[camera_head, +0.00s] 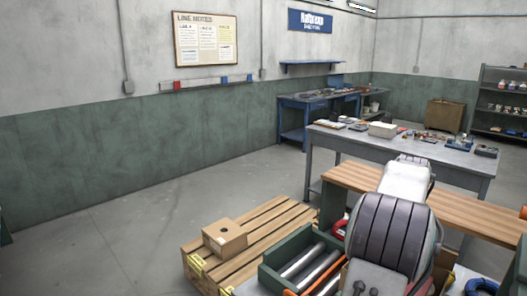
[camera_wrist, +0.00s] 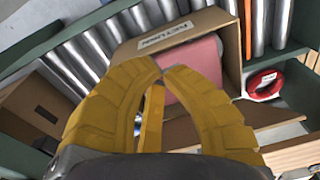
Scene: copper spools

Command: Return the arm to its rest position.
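My arm (camera_head: 392,235) rises in the lower right of the head view and hides part of the wooden bench behind it. The fingers of my gripper are not clearly visible there. In the wrist view, my gripper (camera_wrist: 163,72) has two yellow fingers with tips close together and a narrow gap between them. No object is clearly held. A yellow strip shows between the fingers, and I cannot tell what it is. Beyond them an open cardboard box (camera_wrist: 185,33) with a printed label contains a pink block (camera_wrist: 193,72), partly hidden by a finger.
A green-framed roller conveyor (camera_head: 305,262) lies left of my arm, beside a wooden pallet (camera_head: 262,232) carrying a small carton (camera_head: 224,237). A wooden bench (camera_head: 465,205) and grey table (camera_head: 410,143) stand beyond. A red ring (camera_wrist: 265,84) lies right of the open box. The left floor is clear.

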